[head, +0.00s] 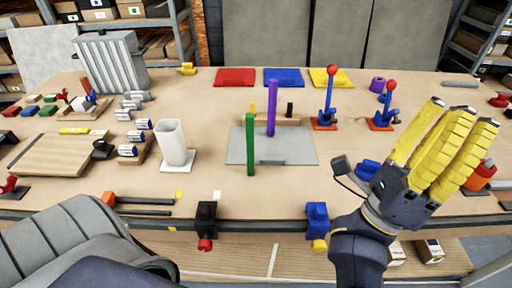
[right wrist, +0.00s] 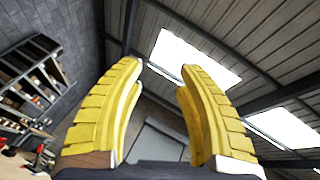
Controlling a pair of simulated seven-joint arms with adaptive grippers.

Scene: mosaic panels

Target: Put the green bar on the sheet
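The green bar (head: 250,145) stands upright in the middle of the head view, in front of the left part of the thin grey sheet (head: 296,152). Its lower end shows just below the sheet's front edge; I cannot tell whether it touches the sheet. A purple bar (head: 271,108) stands upright behind it and to the right, at the sheet. My right gripper (head: 460,112) is raised at the right, well apart from the green bar. In the right wrist view its yellow fingers (right wrist: 160,70) are spread with nothing between them. My left gripper is not in view.
A white cup-like holder (head: 172,142) stands left of the sheet. Two levers with red knobs (head: 331,70) stand behind it to the right. Red, blue (head: 284,77) and yellow panels lie at the back. Black and blue clamps (head: 317,222) sit on the front edge.

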